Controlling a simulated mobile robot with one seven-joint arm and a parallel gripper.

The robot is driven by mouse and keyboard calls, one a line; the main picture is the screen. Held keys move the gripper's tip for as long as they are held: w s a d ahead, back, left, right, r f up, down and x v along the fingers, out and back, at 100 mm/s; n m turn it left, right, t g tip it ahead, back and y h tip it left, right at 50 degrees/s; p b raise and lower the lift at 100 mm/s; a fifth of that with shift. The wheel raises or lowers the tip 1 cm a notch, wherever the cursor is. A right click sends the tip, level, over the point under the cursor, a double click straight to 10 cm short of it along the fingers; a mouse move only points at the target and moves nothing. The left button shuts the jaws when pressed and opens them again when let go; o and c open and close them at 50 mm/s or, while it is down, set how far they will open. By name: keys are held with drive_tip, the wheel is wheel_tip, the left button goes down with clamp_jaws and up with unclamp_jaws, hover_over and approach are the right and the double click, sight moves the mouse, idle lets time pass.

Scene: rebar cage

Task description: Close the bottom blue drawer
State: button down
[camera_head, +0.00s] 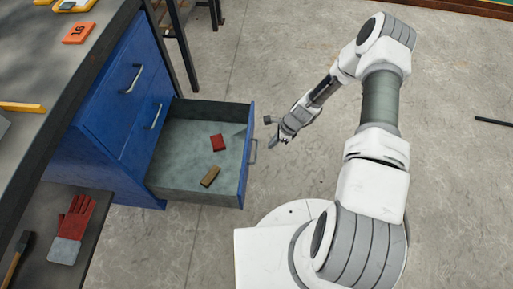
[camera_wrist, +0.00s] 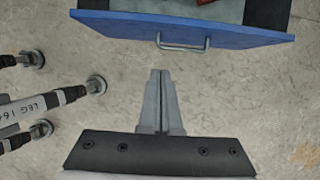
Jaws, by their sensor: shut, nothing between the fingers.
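The bottom blue drawer (camera_head: 247,160) is pulled far out of the blue cabinet (camera_head: 98,125). A red block and a brown block lie inside it. Its metal handle (camera_head: 253,151) is on the front face. My gripper (camera_head: 270,128) is just right of the drawer front, apart from it. In the wrist view my gripper (camera_wrist: 159,75) is shut and empty, its fingertips pointing at the drawer front. The handle (camera_wrist: 183,44) lies a little ahead and to the right of the fingertips there, with a gap between. The drawer front (camera_wrist: 185,27) spans the top of that view.
Two closed drawers (camera_head: 125,90) are above in the cabinet. A dark worktop (camera_head: 60,60) with tools runs along the left. A lower shelf (camera_head: 95,225) holds a red glove (camera_head: 72,222) and a hammer. A stool (camera_head: 183,40) stands behind.

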drive_tip(key=b+x, duration=0.1)
drive_tip(key=x, duration=0.2)
drive_tip(key=a+b+x, duration=0.1)
drive_tip(key=x, duration=0.3)
drive_tip(key=a+r+b+x, duration=0.1)
drive_tip(key=b+x, duration=0.1)
drive_tip(key=x, duration=0.2)
drive_tip(key=shift+w+a, duration=0.25)
drive_tip(key=shift+w+a+r, duration=0.1)
drive_tip(key=shift+a, duration=0.35)
drive_tip(key=shift+a, duration=0.15)
